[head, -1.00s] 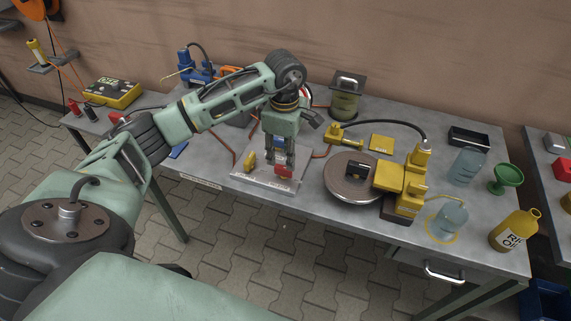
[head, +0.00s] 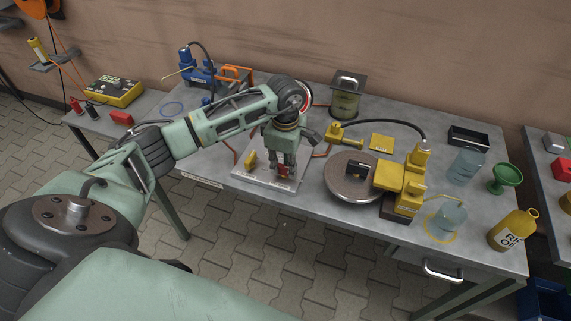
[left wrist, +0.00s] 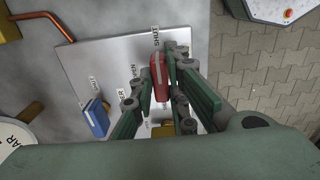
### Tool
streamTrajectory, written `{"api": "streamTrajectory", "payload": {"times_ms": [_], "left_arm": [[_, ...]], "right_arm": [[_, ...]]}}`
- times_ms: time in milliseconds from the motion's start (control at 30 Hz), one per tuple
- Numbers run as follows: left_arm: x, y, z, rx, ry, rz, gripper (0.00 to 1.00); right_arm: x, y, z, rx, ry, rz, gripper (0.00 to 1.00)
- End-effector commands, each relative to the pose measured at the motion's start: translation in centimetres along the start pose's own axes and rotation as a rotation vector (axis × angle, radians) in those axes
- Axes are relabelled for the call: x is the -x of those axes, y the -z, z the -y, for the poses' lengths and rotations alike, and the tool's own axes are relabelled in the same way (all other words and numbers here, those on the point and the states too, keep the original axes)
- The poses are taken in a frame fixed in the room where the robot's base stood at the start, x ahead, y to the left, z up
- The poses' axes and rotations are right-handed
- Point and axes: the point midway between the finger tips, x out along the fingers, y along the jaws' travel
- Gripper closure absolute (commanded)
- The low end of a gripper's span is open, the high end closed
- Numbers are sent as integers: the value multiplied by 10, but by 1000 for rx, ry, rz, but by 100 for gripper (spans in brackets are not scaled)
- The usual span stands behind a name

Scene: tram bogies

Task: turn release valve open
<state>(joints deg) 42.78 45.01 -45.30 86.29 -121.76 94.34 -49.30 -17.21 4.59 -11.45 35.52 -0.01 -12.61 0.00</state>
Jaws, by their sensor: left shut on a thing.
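A red valve handle (left wrist: 160,78) stands on a pale metal plate (left wrist: 105,58) in the left wrist view. Its long side runs up and down the picture, with its far end by a label that seems to read SHUT (left wrist: 154,38). A label reading OPEN (left wrist: 133,71) stands to its left. My left gripper (head: 284,172) is shut on the red handle, with a finger on either side. A blue handle (left wrist: 96,118) is left of the fingers, and a yellow one (left wrist: 166,130) shows partly between them. My right gripper is out of view.
The plate lies at the bench's front edge. Copper pipes (left wrist: 55,26) run beside the plate.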

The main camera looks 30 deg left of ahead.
Motion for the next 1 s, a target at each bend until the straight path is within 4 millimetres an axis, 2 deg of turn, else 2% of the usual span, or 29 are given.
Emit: {"api": "streamTrajectory", "payload": {"times_ms": [567, 1000], "left_arm": [[0, 0, -1, 63, -2, 1, 100], [-1, 0, -2, 413, -3, 1, 100]], "right_arm": [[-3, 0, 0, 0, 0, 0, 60], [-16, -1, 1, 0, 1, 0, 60]]}}
